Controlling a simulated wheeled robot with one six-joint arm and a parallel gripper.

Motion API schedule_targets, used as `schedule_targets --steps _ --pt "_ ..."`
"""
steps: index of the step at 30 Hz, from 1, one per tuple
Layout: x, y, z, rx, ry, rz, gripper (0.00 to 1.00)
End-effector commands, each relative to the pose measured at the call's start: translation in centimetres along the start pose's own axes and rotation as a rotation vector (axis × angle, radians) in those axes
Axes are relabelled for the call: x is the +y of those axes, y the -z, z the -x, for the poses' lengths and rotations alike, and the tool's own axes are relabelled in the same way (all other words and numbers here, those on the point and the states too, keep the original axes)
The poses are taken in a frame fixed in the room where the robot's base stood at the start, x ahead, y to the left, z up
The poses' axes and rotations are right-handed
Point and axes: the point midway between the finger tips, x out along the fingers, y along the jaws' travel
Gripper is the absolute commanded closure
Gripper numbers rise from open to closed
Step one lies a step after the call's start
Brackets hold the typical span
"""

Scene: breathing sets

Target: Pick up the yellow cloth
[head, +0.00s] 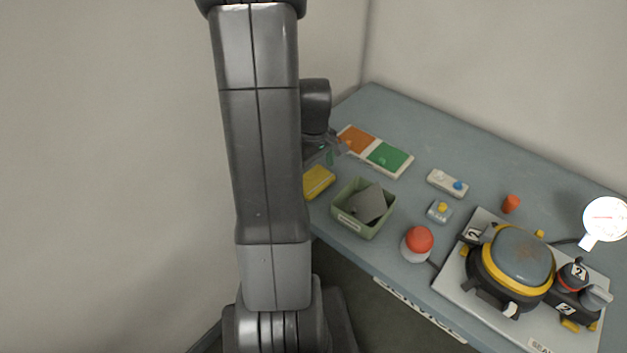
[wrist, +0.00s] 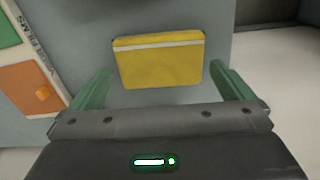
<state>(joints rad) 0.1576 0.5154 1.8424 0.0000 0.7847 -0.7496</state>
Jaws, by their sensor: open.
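The yellow cloth (head: 319,182) lies flat and folded on the grey-blue table, near its left front edge, partly hidden behind my arm in the head view. In the wrist view the yellow cloth (wrist: 160,62) is a folded rectangle with a pale stripe near its top edge. My gripper (wrist: 161,82) is open, with its green fingers on either side of the cloth's lower part in the picture and nothing between them gripped. In the head view my gripper (head: 330,152) is mostly hidden by my arm, near the cloth. I cannot tell its exact height above the cloth.
A green bin (head: 349,222) with a grey piece in it stands just right of the cloth. An orange and green board (head: 401,174) lies behind. A red-topped button (head: 417,243), small switch boxes and a plate with a large domed device (head: 522,262) fill the right side.

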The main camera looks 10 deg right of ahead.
Motion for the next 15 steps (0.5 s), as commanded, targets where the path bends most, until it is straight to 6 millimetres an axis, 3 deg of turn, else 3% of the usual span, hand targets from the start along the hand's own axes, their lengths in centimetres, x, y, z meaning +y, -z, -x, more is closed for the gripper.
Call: schedule_targets --steps 6,14,15 --pt "0.0 0.1 -2.2 0.0 0.0 0.0 0.0" --pt "0.0 0.1 -2.5 0.001 -0.001 0.001 0.0" --pt "0.0 0.1 -2.5 0.001 -0.001 0.001 0.04"
